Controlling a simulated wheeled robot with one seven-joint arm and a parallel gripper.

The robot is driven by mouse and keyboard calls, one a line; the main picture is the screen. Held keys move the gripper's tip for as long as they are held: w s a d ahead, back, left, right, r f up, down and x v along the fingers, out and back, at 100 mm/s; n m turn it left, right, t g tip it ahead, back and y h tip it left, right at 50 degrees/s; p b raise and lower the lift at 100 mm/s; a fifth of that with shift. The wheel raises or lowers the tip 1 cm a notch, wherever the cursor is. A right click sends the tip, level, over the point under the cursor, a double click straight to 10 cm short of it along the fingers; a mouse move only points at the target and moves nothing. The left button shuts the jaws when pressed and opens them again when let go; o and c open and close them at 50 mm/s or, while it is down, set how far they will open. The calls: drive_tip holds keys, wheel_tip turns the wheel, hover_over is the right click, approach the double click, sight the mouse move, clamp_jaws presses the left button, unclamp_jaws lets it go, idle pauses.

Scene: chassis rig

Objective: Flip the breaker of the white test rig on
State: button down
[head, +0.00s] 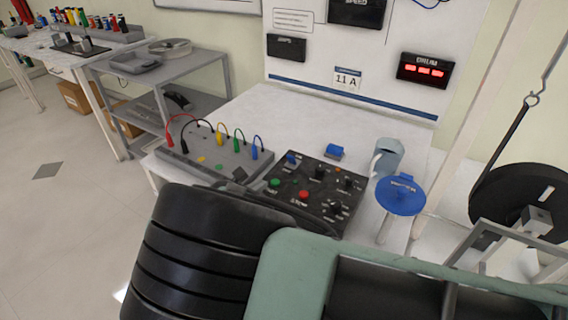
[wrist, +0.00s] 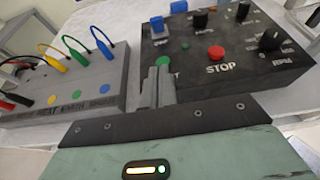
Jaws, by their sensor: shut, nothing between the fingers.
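The white test rig is a white bench and back panel (head: 350,68) with a black control box (head: 318,190) on the bench. A blue switch lever (head: 291,159) stands at the box's far left corner, likely the breaker; it also shows in the wrist view (wrist: 157,27). Its label is too small to read, and I cannot tell its position. My gripper (wrist: 158,75) is shut and empty. In the wrist view its fingertips are near the green button (wrist: 162,62), nearer me than the blue lever; contact is unclear. In the head view my arm hides most of it.
A red STOP button (wrist: 216,53) and black knobs share the box. A grey terminal block (head: 215,155) with looped coloured leads stands left of it. A blue block (head: 335,152), a grey-blue mug (head: 387,157) and a blue disc (head: 400,195) are close by. The red display (head: 424,71) is lit.

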sight(278, 179)
drive_tip(key=p+x, duration=0.3)
drive_tip(key=x, duration=0.7)
drive_tip(key=shift+s+d, duration=0.1)
drive_tip(key=shift+w+d+r+p, duration=0.25)
drive_tip(key=shift+w+d, duration=0.1)
drive_tip(key=shift+w, duration=0.2)
drive_tip(key=shift+w+d+r+p, duration=0.25)
drive_tip(key=shift+w+d+p, duration=0.05)
drive_tip(key=shift+w, duration=0.2)
drive_tip(key=shift+w+d+r+p, duration=0.25)
drive_tip(key=shift+w+d, duration=0.1)
drive_tip(key=shift+w, duration=0.2)
drive_tip(key=shift+r, duration=0.1)
